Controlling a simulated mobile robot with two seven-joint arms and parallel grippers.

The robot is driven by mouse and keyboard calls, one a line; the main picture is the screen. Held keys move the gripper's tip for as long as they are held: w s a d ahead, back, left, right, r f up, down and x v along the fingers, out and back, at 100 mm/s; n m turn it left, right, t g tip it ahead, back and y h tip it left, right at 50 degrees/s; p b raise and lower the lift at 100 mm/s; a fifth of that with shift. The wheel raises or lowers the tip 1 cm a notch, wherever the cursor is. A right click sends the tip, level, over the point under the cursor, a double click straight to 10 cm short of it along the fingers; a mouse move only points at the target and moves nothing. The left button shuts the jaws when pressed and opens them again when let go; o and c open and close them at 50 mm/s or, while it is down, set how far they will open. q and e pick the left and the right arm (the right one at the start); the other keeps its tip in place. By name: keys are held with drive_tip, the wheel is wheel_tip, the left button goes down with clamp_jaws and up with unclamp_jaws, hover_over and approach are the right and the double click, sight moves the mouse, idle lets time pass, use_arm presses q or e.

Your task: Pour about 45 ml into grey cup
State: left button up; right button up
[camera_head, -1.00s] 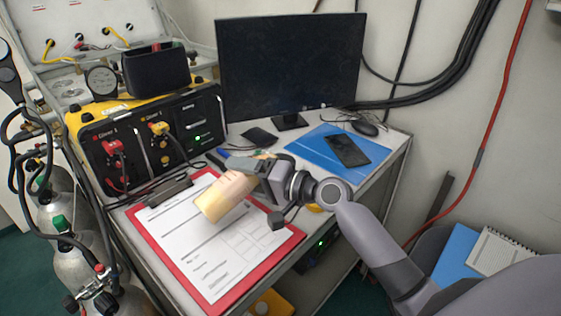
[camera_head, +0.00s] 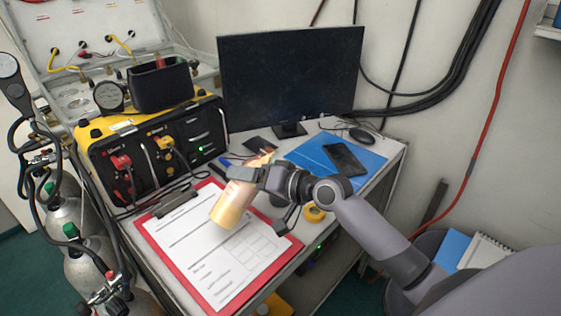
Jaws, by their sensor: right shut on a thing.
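My right gripper (camera_head: 262,177) is shut on a tan-yellow cylindrical container (camera_head: 234,204). The container is tilted, with its lower end toward the lower left, in front of the clipboard in the picture. I cannot tell whether it is open or what it holds. My left gripper is not in view.
A red clipboard (camera_head: 151,245) with a printed form lies on the desk. Behind are a black-and-yellow air panel (camera_head: 185,128), a monitor (camera_head: 290,75), a blue folder (camera_head: 310,150) with a phone (camera_head: 345,158), and a mouse (camera_head: 361,135). A yellow tape roll (camera_head: 314,213) lies near the right edge.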

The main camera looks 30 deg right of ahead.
drive_tip(key=shift+w+d+r+n+h, duration=0.1)
drive_tip(key=shift+d+r+n+h, duration=0.15)
drive_tip(key=shift+r+n+h, duration=0.5)
drive_tip(key=shift+f, duration=0.15)
drive_tip(key=shift+a+n, duration=0.1)
drive_tip(key=shift+n, duration=0.15)
idle(1.4)
drive_tip(key=shift+a+r+n+h, duration=0.2)
drive_tip(key=shift+a+n+h, duration=0.1)
drive_tip(key=shift+n, duration=0.25)
drive_tip(key=shift+a+r+n+h, duration=0.15)
drive_tip(key=shift+r+n+h, duration=0.1)
drive_tip(key=shift+n, duration=0.3)
drive_tip(key=shift+s+a+f+n+h, duration=0.1)
drive_tip(key=shift+a+f+n+h, duration=0.1)
drive_tip(key=shift+n+h, duration=0.35)
drive_tip(key=shift+s+a+f+n+h, duration=0.15)
drive_tip(key=shift+n+h, duration=0.2)
drive_tip(key=shift+n, duration=0.4)
drive_tip(key=shift+w+r, duration=0.1)
drive_tip(key=shift+w, duration=0.05)
